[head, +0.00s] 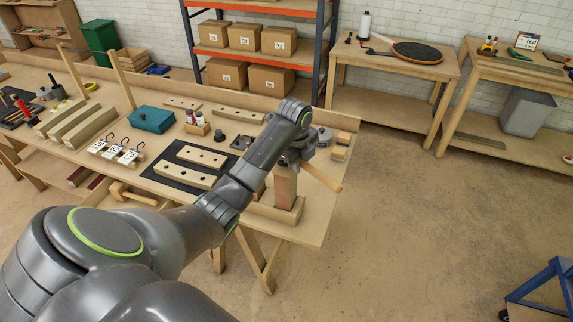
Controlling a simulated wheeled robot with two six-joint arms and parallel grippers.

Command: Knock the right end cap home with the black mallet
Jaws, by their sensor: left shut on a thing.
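My left arm reaches across the bench to its right end, and its gripper (292,159) points down there, partly hidden by its own wrist. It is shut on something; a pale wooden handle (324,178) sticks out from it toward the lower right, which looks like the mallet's. I cannot make out a black mallet head. I cannot pick out the right end cap with certainty. My right gripper is out of view.
On the bench (313,228), a black mat (163,171) carries drilled wooden strips (202,157).

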